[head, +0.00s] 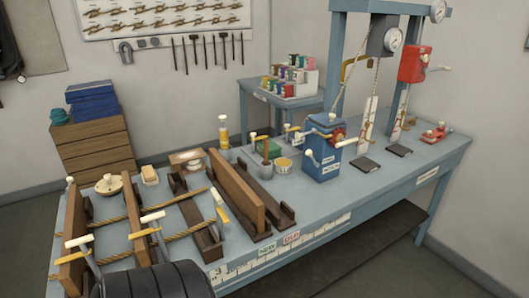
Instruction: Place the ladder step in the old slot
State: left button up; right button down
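A wooden ladder step (236,192) stands on edge in the dark rack nearest the NEW label (267,249). The old slot (265,195), a dark wooden rack just right of it, lines up with the OLD label (291,238) and looks empty. On the left, two rope lines (113,219) run through upright wooden steps, one at the far left (74,242) and one right of it (136,215). A dark rack (196,214) under the ropes holds no upright step.
Clamps with white and yellow handles (153,219) stand around the ropes. A blue frame with gauges rises at the right. The bench's front right (350,190) is clear.

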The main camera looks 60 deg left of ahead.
aim_at(256, 190)
jog(key=i+l+u, duration=0.1)
jog(key=u, duration=1.2)
jog(key=i+l, duration=0.05)
jog(key=l, duration=0.05)
